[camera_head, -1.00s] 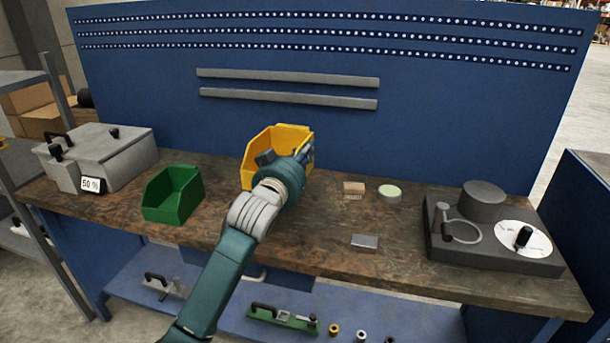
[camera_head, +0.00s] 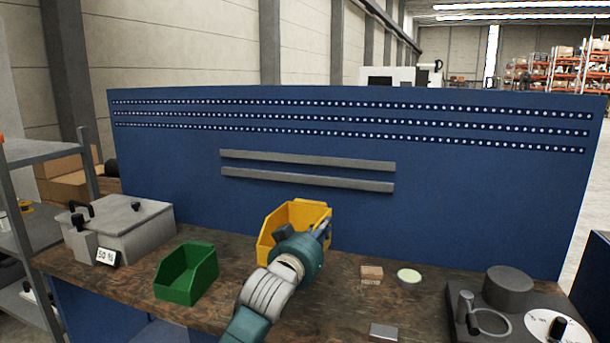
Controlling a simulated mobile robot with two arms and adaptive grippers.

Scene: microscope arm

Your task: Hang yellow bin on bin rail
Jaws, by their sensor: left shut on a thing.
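The yellow bin (camera_head: 278,222) is at the back of the workbench, in front of the blue panel, with its open side facing left and forward. My left gripper (camera_head: 318,232) is shut on the bin's right side; my wrist hides its lower front. I cannot tell whether the bin touches the bench. The bin rail shows as two grey horizontal bars on the blue panel, an upper bar (camera_head: 300,160) and a lower bar (camera_head: 300,179). Both are bare, and the bin is below them. My right gripper is not in view.
A green bin (camera_head: 184,283) stands left of my arm. A grey box (camera_head: 140,228) with a handle is at the far left. Small blocks (camera_head: 371,273), a pale round disc (camera_head: 409,275) and a dark device (camera_head: 509,289) are at the right. Perforated strips (camera_head: 350,121) run above the bars.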

